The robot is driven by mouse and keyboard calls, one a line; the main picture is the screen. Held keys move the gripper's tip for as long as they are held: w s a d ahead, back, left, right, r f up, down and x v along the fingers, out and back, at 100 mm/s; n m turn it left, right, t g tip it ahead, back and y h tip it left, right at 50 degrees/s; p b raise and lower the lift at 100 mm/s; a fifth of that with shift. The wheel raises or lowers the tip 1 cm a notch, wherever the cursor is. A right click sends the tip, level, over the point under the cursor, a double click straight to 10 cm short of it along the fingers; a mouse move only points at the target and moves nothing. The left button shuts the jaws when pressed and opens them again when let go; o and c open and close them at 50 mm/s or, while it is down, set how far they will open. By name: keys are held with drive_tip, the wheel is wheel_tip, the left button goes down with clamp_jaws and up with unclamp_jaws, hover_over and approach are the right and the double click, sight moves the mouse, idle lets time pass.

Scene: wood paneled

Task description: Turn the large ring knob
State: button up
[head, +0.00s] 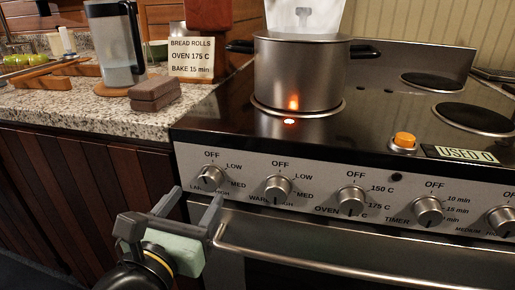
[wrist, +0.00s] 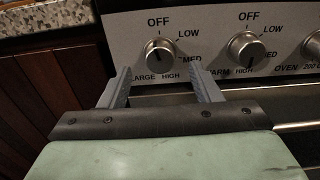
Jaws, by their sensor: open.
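The large ring knob (head: 211,179) is the leftmost round metal knob on the stove's front panel. Its marks read OFF at the top, LOW and MED on the right and HIGH at the bottom. It also shows in the wrist view (wrist: 159,56), with LARGE printed at its lower left. I cannot tell clearly where its pointer stands. My gripper (head: 200,193) is open and empty, just in front of and slightly below the knob. In the wrist view the two fingers (wrist: 160,76) stand either side of the knob's lower part, apparently not touching it.
The warm knob (head: 277,189) is close on the right, followed by the oven knob (head: 351,200) and timer knob (head: 428,211). The oven door handle (head: 330,268) runs below. A pot (head: 298,75) stands on a ring, with an orange glow at its base. An orange lamp (head: 404,140) sits on the stovetop.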

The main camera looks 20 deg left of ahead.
sight(206, 182)
drive_tip(key=shift+w+a+p, duration=0.1)
drive_tip(key=shift+w+p, duration=0.4)
drive_tip(key=shift+w, duration=1.9)
drive_tip(key=c, duration=1)
